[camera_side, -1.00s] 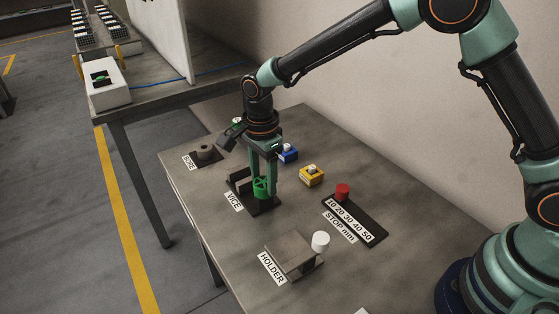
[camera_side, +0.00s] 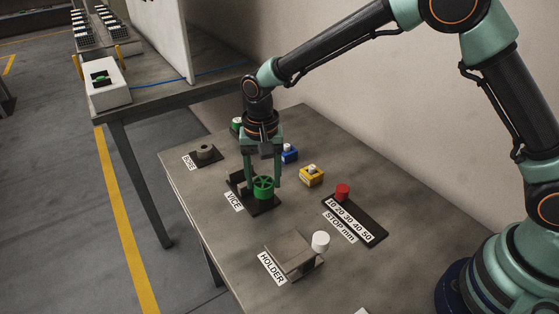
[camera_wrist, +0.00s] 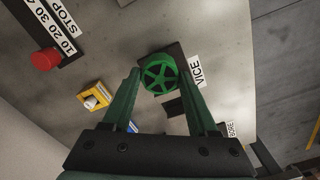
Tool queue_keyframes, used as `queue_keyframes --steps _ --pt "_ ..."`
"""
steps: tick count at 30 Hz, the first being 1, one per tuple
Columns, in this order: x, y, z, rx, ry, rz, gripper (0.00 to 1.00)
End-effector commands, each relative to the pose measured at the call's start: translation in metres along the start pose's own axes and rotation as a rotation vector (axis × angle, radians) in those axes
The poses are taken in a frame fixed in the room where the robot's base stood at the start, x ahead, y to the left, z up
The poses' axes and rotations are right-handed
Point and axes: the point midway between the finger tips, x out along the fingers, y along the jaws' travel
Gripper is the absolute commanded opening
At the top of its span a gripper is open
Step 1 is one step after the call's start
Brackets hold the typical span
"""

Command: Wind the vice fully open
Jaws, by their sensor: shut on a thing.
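The vice (camera_side: 238,181) is a dark block on a dark base plate, beside the VICE label on the table. Its green spoked handwheel (camera_side: 264,188) lies flat at the near side, and also shows in the wrist view (camera_wrist: 160,74). My gripper (camera_side: 263,183) points down over the wheel with one finger on each side of its rim, shut on it. In the wrist view my gripper (camera_wrist: 160,70) has its two green fingers flanking the wheel. The gap between the vice's jaws is too small and partly hidden to judge.
A STOP strip (camera_side: 366,228) carries a red knob (camera_side: 342,191). A holder (camera_side: 287,252) and white cylinder (camera_side: 320,241) are nearer.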

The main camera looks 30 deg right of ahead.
Motion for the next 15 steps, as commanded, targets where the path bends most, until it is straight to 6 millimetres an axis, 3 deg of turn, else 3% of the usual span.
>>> queue_keyframes --steps 15 --pt "-0.0005 -0.0005 0.0012 -0.494 -0.001 0.001 0.04"
